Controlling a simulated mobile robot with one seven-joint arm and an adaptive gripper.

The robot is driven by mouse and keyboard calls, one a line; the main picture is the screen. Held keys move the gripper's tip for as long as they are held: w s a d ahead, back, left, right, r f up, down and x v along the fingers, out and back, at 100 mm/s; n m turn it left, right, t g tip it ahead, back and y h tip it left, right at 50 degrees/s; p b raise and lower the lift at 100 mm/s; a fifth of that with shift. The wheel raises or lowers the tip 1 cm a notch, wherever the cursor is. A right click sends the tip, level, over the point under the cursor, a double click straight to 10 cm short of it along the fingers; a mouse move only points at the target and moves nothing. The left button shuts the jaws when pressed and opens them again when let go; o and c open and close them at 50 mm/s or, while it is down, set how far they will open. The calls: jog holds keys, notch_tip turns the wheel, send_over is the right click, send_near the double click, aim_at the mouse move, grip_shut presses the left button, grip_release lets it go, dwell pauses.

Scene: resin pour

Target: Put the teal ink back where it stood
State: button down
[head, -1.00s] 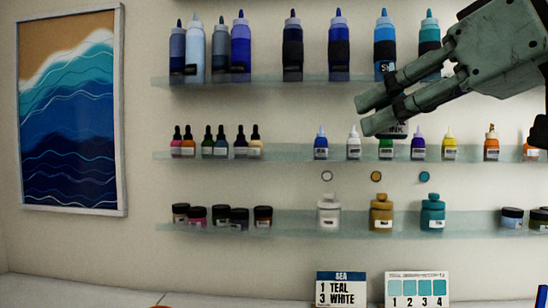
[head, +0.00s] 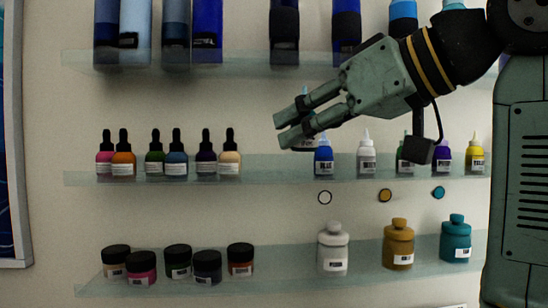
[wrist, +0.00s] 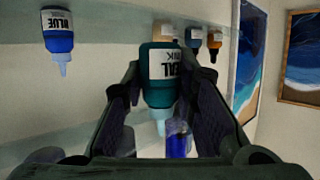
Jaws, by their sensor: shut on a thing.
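My gripper (head: 281,130) is shut on the teal ink, a dark teal bottle with a white label; its lower edge shows under my fingers in the head view (head: 304,147). The wrist view shows it upside down between my fingers (wrist: 160,90), its pale teal tip pointing down in the picture. In the head view it is upright, just left of the blue bottle (head: 324,157) on the middle shelf (head: 270,178).
Several dropper bottles (head: 176,155) stand left on the middle shelf, with clear shelf between them and the blue bottle. A white bottle (head: 366,157) stands right of blue. The upper shelf (head: 240,58) holds tall bottles. Jars (head: 178,261) and squat bottles (head: 398,245) stand below.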

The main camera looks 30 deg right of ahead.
jog(key=w+d+p, duration=0.1)
jog(key=w, duration=0.2)
jog(key=w+d+p, duration=0.1)
jog(key=w, duration=0.3)
jog(key=w+d+f+p, duration=0.1)
jog(key=w, duration=0.3)
jog(key=shift+w+d, duration=0.1)
jog(key=shift+d, duration=0.15)
jog(key=shift+w, duration=0.2)
jog(key=shift+d+f+p, duration=0.1)
jog(key=shift+f+p, duration=0.2)
jog(key=shift+f, duration=0.1)
jog(key=shift+f+p, duration=0.3)
jog(key=shift+f, duration=1.1)
jog(key=shift+f, duration=0.2)
jog(key=c, duration=1.6)
grip_release()
